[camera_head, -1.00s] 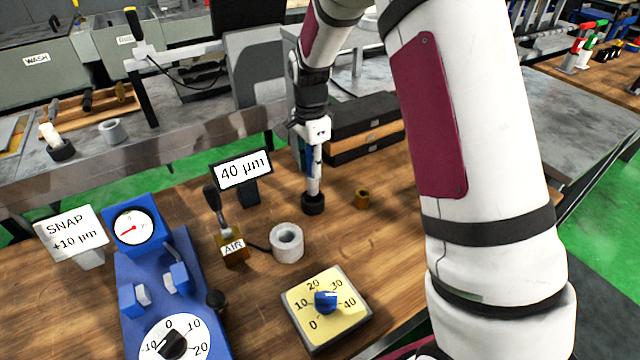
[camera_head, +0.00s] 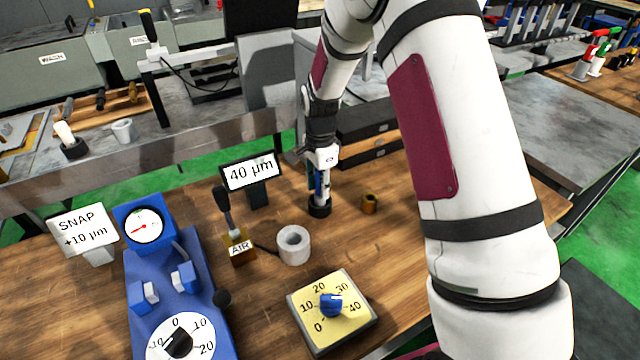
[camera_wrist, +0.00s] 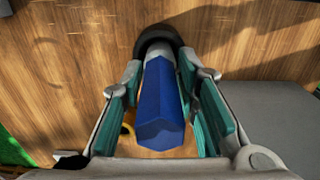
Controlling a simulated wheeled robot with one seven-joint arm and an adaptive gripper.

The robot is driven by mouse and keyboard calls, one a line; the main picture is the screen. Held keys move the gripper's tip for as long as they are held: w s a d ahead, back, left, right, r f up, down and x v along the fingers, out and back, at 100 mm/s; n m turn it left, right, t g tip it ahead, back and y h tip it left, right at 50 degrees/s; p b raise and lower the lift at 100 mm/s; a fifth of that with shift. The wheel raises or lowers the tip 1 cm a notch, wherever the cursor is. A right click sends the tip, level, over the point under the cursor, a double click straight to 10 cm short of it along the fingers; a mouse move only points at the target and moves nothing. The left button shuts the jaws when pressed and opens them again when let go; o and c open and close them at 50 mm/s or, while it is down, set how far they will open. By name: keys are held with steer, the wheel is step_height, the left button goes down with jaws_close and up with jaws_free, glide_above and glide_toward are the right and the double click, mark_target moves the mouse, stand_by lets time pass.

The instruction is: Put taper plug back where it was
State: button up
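The taper plug (camera_wrist: 160,110) has a blue faceted handle and a pale grey lower part. It stands roughly upright between the green-padded fingers of my gripper (camera_wrist: 162,75), and the fingertips appear closed on it. In the head view my gripper (camera_head: 320,185) points down at the bench, with the plug's pale part just under it. A round black holder (camera_head: 320,208) lies directly below, and it also shows in the wrist view (camera_wrist: 158,33). The plug's lower end meets or enters this holder; how deep it sits is hidden.
A brass bushing (camera_head: 369,204) stands right of the holder. A grey ring (camera_head: 293,245), the AIR block (camera_head: 240,247) and the 40 µm sign (camera_head: 251,172) are on the left. A yellow dial plate (camera_head: 350,325) is in front.

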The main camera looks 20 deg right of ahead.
steer(key=shift+o, duration=0.2)
step_height(320, 180, up, 12)
steer(key=shift+r+b, duration=0.1)
steer(key=shift+b, duration=0.4)
steer(key=s+r+n+t, duration=0.2)
steer(key=s+r+n, duration=0.5)
steer(key=s+r, duration=0.7)
steer(key=s+n+t, duration=0.2)
steer(key=s+n, duration=0.6)
steer(key=s, duration=0.9)
steer(key=shift+d+n+t, duration=0.2)
steer(key=shift+n+t, duration=0.2)
